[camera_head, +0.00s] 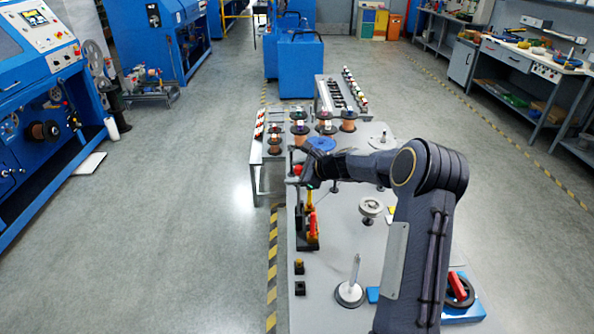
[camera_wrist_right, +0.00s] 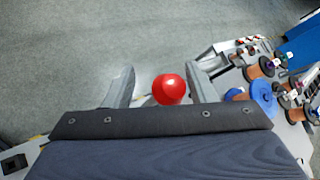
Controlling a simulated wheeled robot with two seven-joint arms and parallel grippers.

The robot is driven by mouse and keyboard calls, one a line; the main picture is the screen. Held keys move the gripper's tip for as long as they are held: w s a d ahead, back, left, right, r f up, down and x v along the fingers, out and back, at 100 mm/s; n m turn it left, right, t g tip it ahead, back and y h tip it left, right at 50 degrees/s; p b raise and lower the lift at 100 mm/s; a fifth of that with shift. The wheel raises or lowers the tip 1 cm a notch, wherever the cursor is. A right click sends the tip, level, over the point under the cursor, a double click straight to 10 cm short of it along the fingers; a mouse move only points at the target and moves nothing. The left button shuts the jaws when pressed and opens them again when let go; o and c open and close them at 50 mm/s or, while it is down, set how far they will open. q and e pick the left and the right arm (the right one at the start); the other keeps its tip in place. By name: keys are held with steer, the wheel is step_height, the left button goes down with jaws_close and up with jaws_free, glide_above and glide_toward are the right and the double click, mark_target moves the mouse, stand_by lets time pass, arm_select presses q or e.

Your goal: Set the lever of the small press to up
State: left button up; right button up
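The small press (camera_head: 308,236) stands at the left edge of the grey table, with a black base and red and yellow parts. A red ball knob, apparently that of its lever, shows in the right wrist view (camera_wrist_right: 170,89) and as a small red spot in the head view (camera_head: 297,170). My right gripper (camera_head: 299,164) is above the press at the knob. In the wrist view its two fingers (camera_wrist_right: 160,85) are apart, with the knob between them and a gap on each side. My arm and gripper hide part of the lever. My left gripper is not in view.
Copper spools (camera_head: 300,133) stand on the table's far part, beyond my right gripper. A metal spindle on a round base (camera_head: 350,292) and a grey pulley (camera_head: 371,207) stand right of the press. Small black-and-yellow blocks (camera_head: 299,267) lie nearer. Floor left of the table is clear.

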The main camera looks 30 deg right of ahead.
steer(key=shift+d+r, duration=0.15)
steer(key=shift+r, duration=0.05)
steer(key=shift+s+d+r, duration=0.1)
steer(key=shift+s+d, duration=0.05)
steer(key=shift+s, duration=0.05)
steer(key=b+v, duration=0.1)
steer(key=v, duration=0.6)
steer(key=shift+s+b, duration=0.1)
steer(key=shift+b, duration=0.2)
steer(key=s+a+r+n+g+y, duration=0.1)
steer(key=s+a+r+n, duration=0.3)
steer(key=s+a+n, duration=0.3)
steer(key=s+a+r+n+g, duration=0.25)
steer(key=s+a+n, duration=0.25)
steer(key=s+a, duration=0.35)
steer(key=s+a+f+n+g, duration=0.1)
steer(key=s+a+f+n, duration=0.2)
steer(key=s+n, duration=0.3)
steer(key=s+a+f+n+g+h, duration=0.1)
steer(key=s+a+f+n, duration=0.2)
steer(key=s, duration=1.1)
steer(key=a+n, duration=0.1)
steer(key=n, duration=0.2)
steer(key=shift+a, duration=0.25)
steer(key=shift+s, duration=0.1)
